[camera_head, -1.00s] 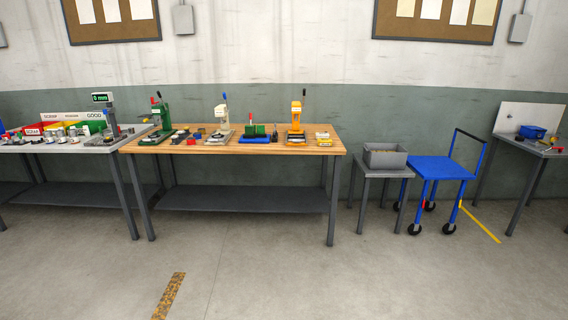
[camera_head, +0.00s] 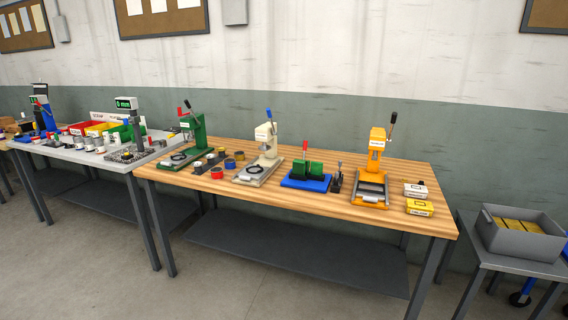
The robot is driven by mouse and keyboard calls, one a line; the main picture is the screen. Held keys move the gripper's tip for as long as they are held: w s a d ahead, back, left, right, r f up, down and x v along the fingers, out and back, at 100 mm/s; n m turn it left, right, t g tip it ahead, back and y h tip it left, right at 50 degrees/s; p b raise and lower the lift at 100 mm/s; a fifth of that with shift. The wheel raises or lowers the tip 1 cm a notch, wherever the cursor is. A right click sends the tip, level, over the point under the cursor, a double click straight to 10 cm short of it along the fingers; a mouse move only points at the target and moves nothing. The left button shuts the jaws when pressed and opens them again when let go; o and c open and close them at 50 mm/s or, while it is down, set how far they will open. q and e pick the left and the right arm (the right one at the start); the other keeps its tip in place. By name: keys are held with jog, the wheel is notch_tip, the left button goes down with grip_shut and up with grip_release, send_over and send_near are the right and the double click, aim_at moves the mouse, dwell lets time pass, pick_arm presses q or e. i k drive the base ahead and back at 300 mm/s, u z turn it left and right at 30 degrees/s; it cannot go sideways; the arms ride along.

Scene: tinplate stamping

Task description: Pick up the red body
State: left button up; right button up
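Several small round parts stand on the wooden table (camera_head: 335,208), between the green press (camera_head: 197,132) and the cream press (camera_head: 266,140). One of them, at the front, looks reddish with a yellowish top (camera_head: 217,173). A blue one (camera_head: 230,164) and an orange-yellow one (camera_head: 239,156) stand behind it. They are too small to tell for sure which is the red body. Neither of my grippers is in view.
A blue fixture with green blocks (camera_head: 305,178) and an orange press (camera_head: 375,165) stand further right on the table. A grey table (camera_head: 60,152) with colored bins adjoins at left. A grey bin (camera_head: 520,240) stands at right. The floor in front is clear.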

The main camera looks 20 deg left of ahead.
aim_at(217, 173)
jog(key=u, duration=0.25)
jog(key=i, duration=1.7)
jog(key=u, duration=0.25)
